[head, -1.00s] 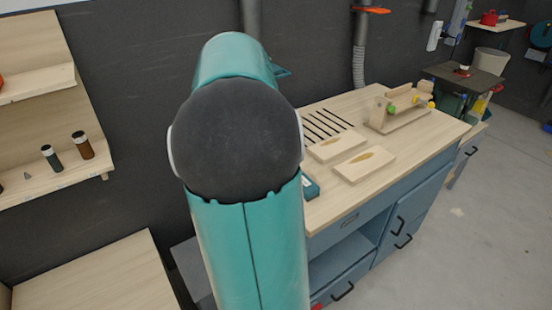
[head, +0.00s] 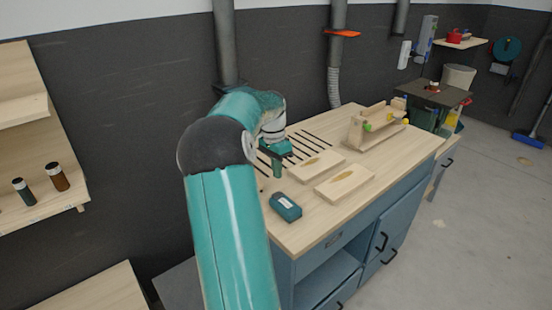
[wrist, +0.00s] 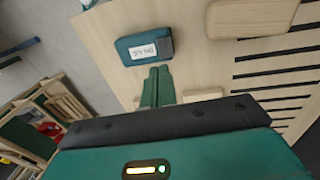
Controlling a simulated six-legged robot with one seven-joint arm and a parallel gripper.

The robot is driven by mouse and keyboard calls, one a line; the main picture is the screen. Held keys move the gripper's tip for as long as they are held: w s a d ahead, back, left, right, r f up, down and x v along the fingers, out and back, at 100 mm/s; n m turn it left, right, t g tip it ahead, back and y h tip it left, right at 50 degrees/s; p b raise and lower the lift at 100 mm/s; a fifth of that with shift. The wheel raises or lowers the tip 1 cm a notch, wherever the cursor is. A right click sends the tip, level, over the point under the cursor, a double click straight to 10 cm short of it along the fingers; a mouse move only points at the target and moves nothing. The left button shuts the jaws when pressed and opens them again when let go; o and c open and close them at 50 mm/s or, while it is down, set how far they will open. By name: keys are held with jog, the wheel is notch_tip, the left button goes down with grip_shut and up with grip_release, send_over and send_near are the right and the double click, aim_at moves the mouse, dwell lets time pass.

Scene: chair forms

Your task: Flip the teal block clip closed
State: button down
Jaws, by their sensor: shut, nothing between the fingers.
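The teal block (head: 285,206) lies on the light wood top of the workbench (head: 310,225), near its front left edge. In the wrist view the teal block (wrist: 138,48) shows a white label on its upper face and a dark grey piece at its right end. I cannot make out the clip's exact position. My gripper (head: 277,172) is above the bench, behind and a little left of the block. In the wrist view my gripper's teal fingers (wrist: 157,75) are together and empty, pointing toward the block. Whether they touch it is unclear, but the head view shows a gap.
Two pale wooden pieces (head: 345,184) lie right of the block. Dark slots (head: 308,142) run across the bench behind them. A wooden rack (head: 375,128) with green and yellow parts stands farther back. A shelf with two bottles (head: 57,178) is at the left.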

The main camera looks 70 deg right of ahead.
aim_at(277, 195)
jog(key=f, duration=0.6)
jog(key=shift+s+a+f, duration=0.25)
jog(key=shift+s+f, duration=0.15)
jog(key=shift+f, duration=0.1)
jog(key=shift+s+a+f, duration=0.25)
jog(key=shift+s+f, duration=0.05)
jog(key=shift+f, duration=0.3)
jog(key=shift+w+d, duration=0.1)
jog(key=shift+w+d+r, duration=0.25)
jog(key=shift+w+d, duration=0.05)
jog(key=shift+w, duration=0.3)
notch_tip(277, 195, up, 14)
jog(key=shift+s+r, duration=0.25)
jog(key=shift+d, duration=0.1)
